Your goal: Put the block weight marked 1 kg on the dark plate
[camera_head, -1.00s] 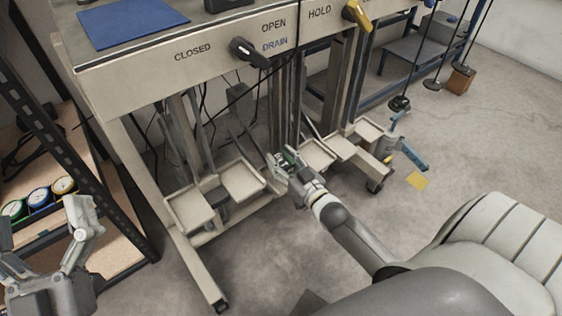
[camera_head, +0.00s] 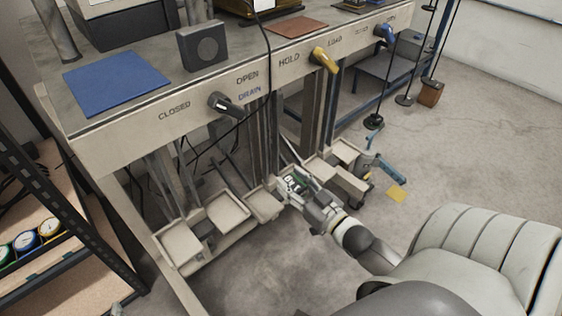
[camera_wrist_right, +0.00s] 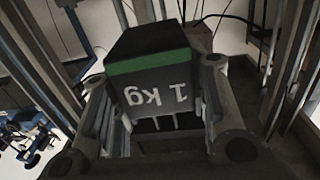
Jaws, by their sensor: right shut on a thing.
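The block weight (camera_wrist_right: 160,80) is dark grey with a green band and the marking "1 kg", which reads upside down in the right wrist view. My right gripper (camera_wrist_right: 157,110) is shut on it, with a finger on each side. In the head view, the right gripper (camera_head: 297,186) holds the small block low in front of the bench, among the beige trays. The block is partly hidden by the fingers there. I cannot make out the dark plate with certainty. My left gripper is not clearly in view.
Beige trays (camera_head: 180,246) line the bench's low frame. Levers, including a black one (camera_head: 224,103) and a yellow one (camera_head: 324,60), stick out of its front panel. A blue mat (camera_head: 115,82) lies on top. A dark shelf rack stands at left. Open floor (camera_head: 290,260) lies in front.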

